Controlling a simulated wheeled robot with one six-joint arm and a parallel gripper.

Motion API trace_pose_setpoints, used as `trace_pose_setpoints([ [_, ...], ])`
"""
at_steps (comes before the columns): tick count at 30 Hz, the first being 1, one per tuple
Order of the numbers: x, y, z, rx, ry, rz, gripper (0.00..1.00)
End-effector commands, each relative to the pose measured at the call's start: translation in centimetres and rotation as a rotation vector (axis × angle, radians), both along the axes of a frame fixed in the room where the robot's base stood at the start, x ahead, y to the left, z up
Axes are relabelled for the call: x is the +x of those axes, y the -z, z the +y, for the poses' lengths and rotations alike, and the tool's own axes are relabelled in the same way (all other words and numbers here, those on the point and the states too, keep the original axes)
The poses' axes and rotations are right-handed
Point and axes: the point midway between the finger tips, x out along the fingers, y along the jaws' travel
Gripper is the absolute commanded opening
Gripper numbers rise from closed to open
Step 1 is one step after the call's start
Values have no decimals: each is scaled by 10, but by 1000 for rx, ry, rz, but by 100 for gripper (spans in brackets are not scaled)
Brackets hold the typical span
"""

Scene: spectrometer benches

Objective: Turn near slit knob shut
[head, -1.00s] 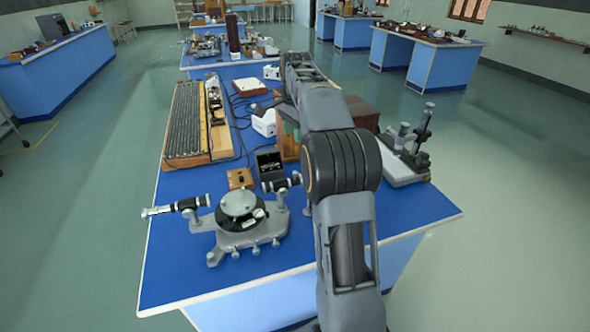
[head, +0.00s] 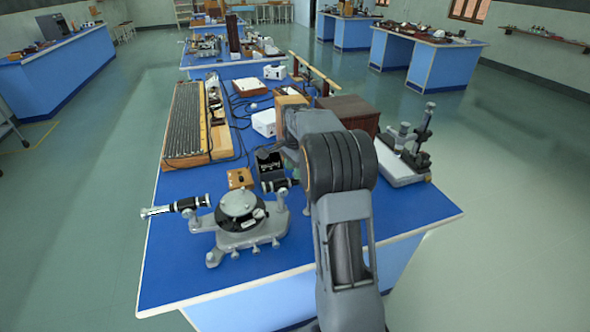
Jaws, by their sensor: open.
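The near spectrometer (head: 240,222) stands on the front left of the blue bench, with a round dark table on its grey base. Its telescope (head: 175,207) points left, with a silvery end. A short dark tube (head: 280,186), apparently the collimator, points right, towards my arm. The slit knob is too small to make out at that tube's end. My arm rises from the bottom, and its forward part bends down just right of and behind the tube's end. My gripper is hidden behind the arm links, so I cannot see its fingers or whether it touches anything.
An open dark box (head: 268,160) and a small wooden block (head: 240,178) lie behind the spectrometer. A long ribbed instrument (head: 185,118) lies at left, with cables beside it. A microscope-like instrument (head: 405,155) stands at right. The bench's front right corner is clear.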

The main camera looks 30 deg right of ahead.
Motion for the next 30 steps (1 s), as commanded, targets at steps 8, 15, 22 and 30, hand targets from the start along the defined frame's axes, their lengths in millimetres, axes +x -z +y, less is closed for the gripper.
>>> trace_pose_setpoints([
  [8,0,5,0,0,0,0,44],
  [15,0,5,0,0,0,0,34],
  [22,0,5,0,0,0,0,12],
  [30,0,5,0,0,-2,0,0],
])
